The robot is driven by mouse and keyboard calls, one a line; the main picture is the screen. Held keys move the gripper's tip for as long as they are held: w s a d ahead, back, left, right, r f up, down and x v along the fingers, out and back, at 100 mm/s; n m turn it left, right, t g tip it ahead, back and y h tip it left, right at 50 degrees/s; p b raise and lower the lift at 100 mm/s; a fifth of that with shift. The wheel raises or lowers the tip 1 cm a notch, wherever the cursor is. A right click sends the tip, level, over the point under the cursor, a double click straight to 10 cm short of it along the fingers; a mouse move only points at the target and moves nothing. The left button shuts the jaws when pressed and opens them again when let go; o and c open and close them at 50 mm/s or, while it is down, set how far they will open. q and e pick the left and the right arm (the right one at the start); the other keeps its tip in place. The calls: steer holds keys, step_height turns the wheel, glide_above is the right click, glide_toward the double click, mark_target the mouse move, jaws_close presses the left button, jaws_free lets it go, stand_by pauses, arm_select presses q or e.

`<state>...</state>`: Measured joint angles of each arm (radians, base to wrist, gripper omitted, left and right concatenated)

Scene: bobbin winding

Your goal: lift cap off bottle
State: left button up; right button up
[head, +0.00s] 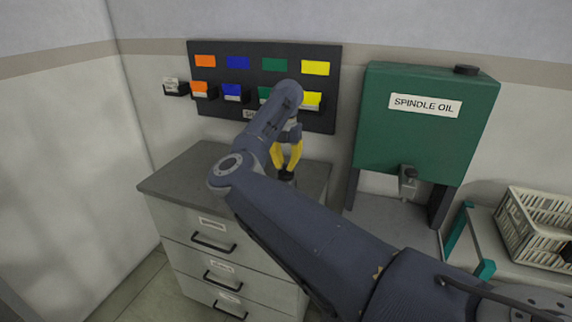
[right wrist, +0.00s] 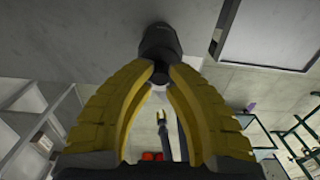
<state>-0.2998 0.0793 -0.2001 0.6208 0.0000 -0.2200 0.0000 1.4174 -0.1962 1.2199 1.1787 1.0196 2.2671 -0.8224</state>
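My right gripper (head: 287,158) reaches over the top of the grey drawer cabinet (head: 178,180), its yellow fingers pointing down. A small dark thing (head: 287,176), which looks like the bottle with its cap, is right at the fingertips, partly hidden by them. In the right wrist view the fingertips (right wrist: 160,76) close from both sides on the narrow dark end, seemingly the cap (right wrist: 160,75). The wider dark grey bottle body (right wrist: 157,42) extends beyond it. I cannot tell whether cap and bottle are apart. A small yellow-tipped dark shape (right wrist: 162,118) may be my left gripper.
A black wall board (head: 263,52) with coloured labels and bins hangs behind the cabinet. A green spindle oil tank (head: 425,135) with a tap (head: 408,181) stands to the right. A cream basket (head: 540,228) sits at the far right. The cabinet top's left part is clear.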

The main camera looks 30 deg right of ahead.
mark_target(286, 166)
jaws_close()
steer(key=shift+r, duration=2.25)
steer(key=o, duration=0.7)
jaws_free()
steer(key=shift+c, duration=0.2)
steer(key=shift+r, duration=0.1)
